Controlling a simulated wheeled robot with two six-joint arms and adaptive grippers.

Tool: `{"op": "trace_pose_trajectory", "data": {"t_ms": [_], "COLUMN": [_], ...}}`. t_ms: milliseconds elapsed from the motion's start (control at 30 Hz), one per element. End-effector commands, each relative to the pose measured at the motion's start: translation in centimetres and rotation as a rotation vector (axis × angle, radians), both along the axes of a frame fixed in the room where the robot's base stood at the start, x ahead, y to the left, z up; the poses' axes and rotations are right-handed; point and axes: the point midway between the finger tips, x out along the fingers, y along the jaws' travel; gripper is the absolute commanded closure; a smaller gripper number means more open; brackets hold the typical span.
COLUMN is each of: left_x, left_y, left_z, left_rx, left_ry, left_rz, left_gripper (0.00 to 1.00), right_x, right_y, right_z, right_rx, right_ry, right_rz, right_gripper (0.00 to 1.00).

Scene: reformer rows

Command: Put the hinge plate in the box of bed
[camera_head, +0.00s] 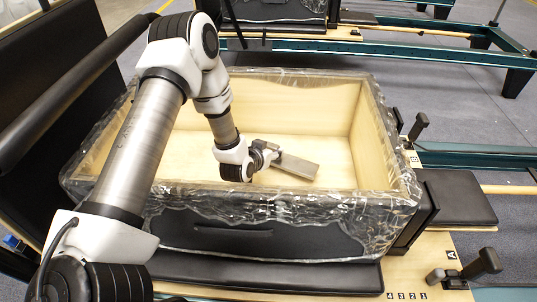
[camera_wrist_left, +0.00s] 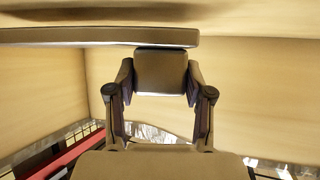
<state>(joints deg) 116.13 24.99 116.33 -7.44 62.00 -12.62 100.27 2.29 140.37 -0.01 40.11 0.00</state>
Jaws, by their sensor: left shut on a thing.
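The box of bed (camera_head: 222,202) is an open wooden box with a dark outside and clear plastic wrap around its rim, in the middle of the head view. My left arm reaches over its left side, and my left gripper (camera_head: 270,155) is inside the walls. It is shut on the hinge plate (camera_head: 298,166), a flat grey-brown plate sticking out to the right. In the left wrist view the plate (camera_wrist_left: 100,37) runs across the top, and its squarer part (camera_wrist_left: 160,72) sits between the fingers. I cannot tell whether the plate touches the floor. My right gripper is not in view.
Pale box walls surround the gripper closely, and the box floor looks otherwise empty. A black padded panel (camera_head: 30,60) stands at the left. A black pad (camera_head: 462,197) and a dark handle (camera_head: 482,263) lie to the right. Another reformer frame (camera_head: 400,52) is behind.

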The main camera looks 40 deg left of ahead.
Motion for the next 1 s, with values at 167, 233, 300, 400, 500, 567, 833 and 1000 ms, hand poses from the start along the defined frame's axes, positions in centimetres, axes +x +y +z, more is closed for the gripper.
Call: {"op": "trace_pose_trajectory", "data": {"t_ms": [167, 233, 300, 400, 500, 567, 833, 1000], "left_x": [0.1, 0.0, 0.0, 0.0, 0.0, 0.0, 0.0, -2.1], "left_y": [0.0, 0.0, 0.0, 0.0, 0.0, 0.0, 0.0, -0.3], "left_z": [-1.2, -1.2, -1.3, -1.7, -1.6, -1.6, -1.2, 0.3], "left_rx": [-0.001, -0.001, -0.001, 0.0, 0.0, 0.0, -0.001, -0.003], "left_ry": [-0.001, -0.001, -0.001, -0.001, 0.0, 0.0, 0.0, 0.001], "left_rz": [0.0, 0.0, 0.0, -0.001, -0.001, -0.001, 0.0, 0.001], "left_gripper": [0.97, 0.97, 0.97, 0.97, 0.23, 0.23, 0.23, 0.23], "right_x": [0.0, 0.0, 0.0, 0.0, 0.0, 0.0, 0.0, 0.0], "right_y": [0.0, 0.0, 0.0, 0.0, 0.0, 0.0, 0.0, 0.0], "right_z": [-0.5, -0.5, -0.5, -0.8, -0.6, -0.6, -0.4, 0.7], "right_rx": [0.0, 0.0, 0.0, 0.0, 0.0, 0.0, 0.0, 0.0], "right_ry": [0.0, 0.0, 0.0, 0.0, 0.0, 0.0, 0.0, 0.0], "right_rz": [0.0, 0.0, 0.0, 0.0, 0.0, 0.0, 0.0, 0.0], "right_gripper": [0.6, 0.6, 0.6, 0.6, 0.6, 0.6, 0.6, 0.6]}}
